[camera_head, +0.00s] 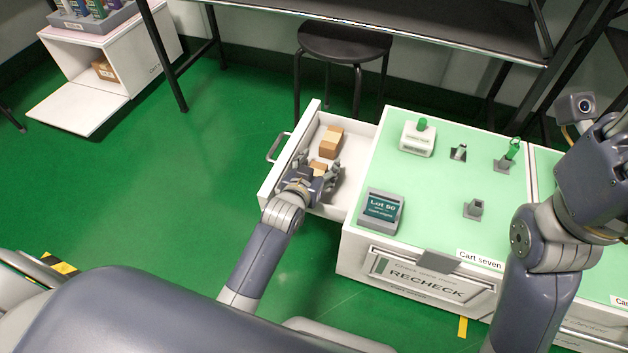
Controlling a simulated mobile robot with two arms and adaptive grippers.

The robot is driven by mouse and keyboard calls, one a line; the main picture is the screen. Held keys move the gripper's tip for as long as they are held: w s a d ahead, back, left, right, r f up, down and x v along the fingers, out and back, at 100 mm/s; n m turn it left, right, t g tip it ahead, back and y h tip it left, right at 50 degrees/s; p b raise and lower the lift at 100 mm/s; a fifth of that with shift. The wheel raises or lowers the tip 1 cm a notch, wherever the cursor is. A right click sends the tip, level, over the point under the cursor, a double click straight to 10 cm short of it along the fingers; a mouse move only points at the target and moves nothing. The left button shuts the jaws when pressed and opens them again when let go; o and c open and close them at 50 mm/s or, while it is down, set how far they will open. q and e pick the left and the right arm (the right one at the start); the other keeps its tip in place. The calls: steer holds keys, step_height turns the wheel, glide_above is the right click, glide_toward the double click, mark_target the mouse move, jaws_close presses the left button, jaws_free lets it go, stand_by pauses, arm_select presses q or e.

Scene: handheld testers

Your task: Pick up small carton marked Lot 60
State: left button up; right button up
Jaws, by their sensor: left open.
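An open white drawer (342,206) sticks out to the left of the cart marked "Cart seven" and holds small brown cartons. One carton (331,139) lies toward the drawer's far end. Another carton (318,166) lies nearer and is partly hidden by my left gripper (317,173). The left gripper is open over the drawer, with its fingers around or just above the nearer carton; I cannot tell if they touch it. No lot marking is readable on either carton. A grey display reading "Lot 60" (381,209) stands on the cart top. My right gripper is out of view.
The green cart top (436,179) carries a white device (417,138) and several small testers. A black stool (344,42) stands behind the drawer. At the upper left, an open white cabinet (62,102) holds a brown box (104,69). The floor left of the drawer is clear.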

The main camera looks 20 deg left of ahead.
arm_select(q)
steer(key=c, duration=1.3)
steer(key=shift+r, duration=0.15)
